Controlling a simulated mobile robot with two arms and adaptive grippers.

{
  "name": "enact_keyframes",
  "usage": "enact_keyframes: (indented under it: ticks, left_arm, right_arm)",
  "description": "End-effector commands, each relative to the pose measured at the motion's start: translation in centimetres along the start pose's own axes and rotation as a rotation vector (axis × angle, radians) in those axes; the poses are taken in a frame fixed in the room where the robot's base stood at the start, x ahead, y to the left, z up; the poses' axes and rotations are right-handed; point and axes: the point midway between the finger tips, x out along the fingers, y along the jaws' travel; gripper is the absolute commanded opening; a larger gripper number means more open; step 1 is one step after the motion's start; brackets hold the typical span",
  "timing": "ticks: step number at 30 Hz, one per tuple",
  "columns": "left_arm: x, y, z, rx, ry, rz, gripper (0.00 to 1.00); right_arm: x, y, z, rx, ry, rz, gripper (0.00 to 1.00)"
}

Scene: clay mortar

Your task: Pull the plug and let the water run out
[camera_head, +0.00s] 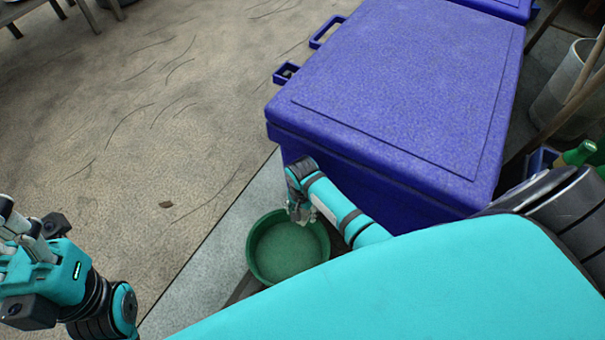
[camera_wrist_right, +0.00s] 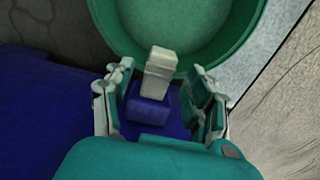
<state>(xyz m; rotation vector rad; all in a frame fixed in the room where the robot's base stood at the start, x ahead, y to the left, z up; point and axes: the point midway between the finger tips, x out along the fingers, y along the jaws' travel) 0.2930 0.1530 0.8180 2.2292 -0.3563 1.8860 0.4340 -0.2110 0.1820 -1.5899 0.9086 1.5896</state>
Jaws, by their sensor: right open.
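A big blue cooler box (camera_head: 400,85) with its lid closed stands at the centre right. In the right wrist view, a pale grey plug (camera_wrist_right: 160,70) sticks out from a blue spout (camera_wrist_right: 148,110) on the box's side. My right gripper (camera_wrist_right: 158,72) is open, with one finger on each side of the plug and spout; contact cannot be told. In the head view my right gripper (camera_head: 302,212) is low beside the box and hides the plug. A green basin (camera_head: 252,262) stands below it. My left gripper (camera_head: 22,235) is at the left edge, partly cut off, away from the box.
A grey bucket (camera_head: 568,95) with poles and a green bottle (camera_head: 578,154) stand right of the box. Another blue box (camera_head: 500,8) is behind. Open sandy ground (camera_head: 130,130) lies to the left, beside a pale paved strip (camera_head: 205,285).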

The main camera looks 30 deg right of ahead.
Motion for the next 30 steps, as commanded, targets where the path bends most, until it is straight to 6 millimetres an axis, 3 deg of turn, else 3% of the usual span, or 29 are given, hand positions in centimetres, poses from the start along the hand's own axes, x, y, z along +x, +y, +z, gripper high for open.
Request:
enact_keyframes:
  ticks: [1, 6, 18, 30]
  left_arm:
    - [-0.4, 0.0, 0.2, 0.002, 0.017, 0.006, 0.40]
    - [0.5, 0.0, 0.4, 0.007, 0.051, 0.021, 0.40]
    - [1.0, 0.1, 0.4, 0.009, 0.060, 0.026, 0.40]
    - [1.0, 0.1, 0.4, 0.008, 0.061, 0.026, 0.40]
  right_arm:
    - [1.4, 0.0, 0.0, 0.000, 0.001, 0.000, 0.56]
    - [3.0, 0.0, 0.0, 0.001, 0.000, -0.001, 0.56]
    - [3.4, 0.0, 0.0, 0.001, 0.000, 0.000, 0.56]
    - [3.4, 0.0, 0.0, 0.000, 0.000, 0.000, 0.03]
